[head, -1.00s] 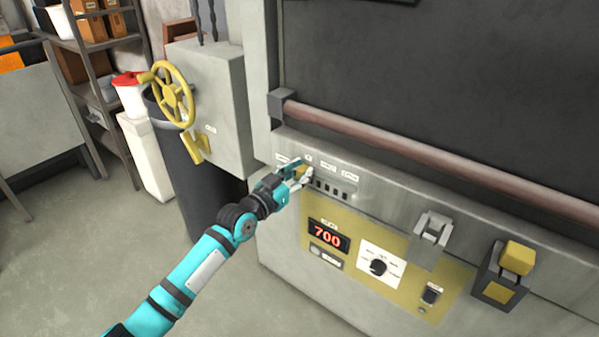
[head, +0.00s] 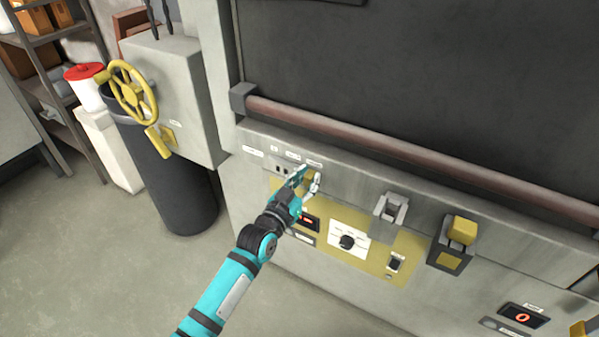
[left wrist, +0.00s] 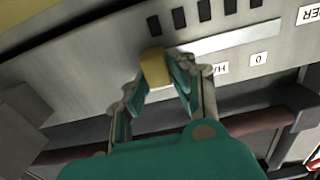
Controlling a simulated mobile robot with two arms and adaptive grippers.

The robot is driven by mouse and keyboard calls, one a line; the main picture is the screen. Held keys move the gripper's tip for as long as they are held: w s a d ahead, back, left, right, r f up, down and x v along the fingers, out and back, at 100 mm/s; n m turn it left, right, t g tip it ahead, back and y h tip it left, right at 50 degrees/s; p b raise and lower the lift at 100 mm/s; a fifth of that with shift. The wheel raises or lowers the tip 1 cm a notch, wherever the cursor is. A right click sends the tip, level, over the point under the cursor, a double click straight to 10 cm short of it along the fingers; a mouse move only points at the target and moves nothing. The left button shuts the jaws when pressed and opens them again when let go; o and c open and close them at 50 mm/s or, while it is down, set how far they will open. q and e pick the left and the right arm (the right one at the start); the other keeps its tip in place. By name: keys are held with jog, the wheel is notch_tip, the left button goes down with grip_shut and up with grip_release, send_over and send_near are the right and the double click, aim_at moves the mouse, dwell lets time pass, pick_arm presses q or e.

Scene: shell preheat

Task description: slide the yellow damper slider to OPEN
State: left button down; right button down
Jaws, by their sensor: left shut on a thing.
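The yellow damper slider (left wrist: 154,67) sits between the fingers of my left gripper (left wrist: 162,92) in the left wrist view. In the head view my left gripper (head: 308,184) is shut on the slider (head: 310,174), which is mostly hidden by the fingers. The slider stands below the rightmost label (head: 314,162) of the row, whose text is too small to read here. In the left wrist view the pale track (left wrist: 235,38) and the "0" label (left wrist: 258,58) lie to the right of the slider. The label nearest the slider is partly covered. My right gripper is out of view.
A reddish bar handle (head: 350,132) runs across the furnace above the slider panel. Below are a display (head: 309,222), a dial (head: 347,242) and a latch (head: 391,208). A yellow handwheel (head: 133,92) is at left.

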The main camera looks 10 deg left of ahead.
pick_arm(q)
jog(key=shift+d+f, duration=0.1)
jog(key=shift+d, duration=0.05)
jog(key=c, duration=1.1)
grip_release()
jog(key=shift+s+d, duration=0.1)
jog(key=shift+d, duration=0.05)
jog(key=shift+s+a, duration=0.2)
jog(key=shift+a, duration=0.05)
jog(key=v, duration=1.1)
jog(key=shift+s, duration=0.3)
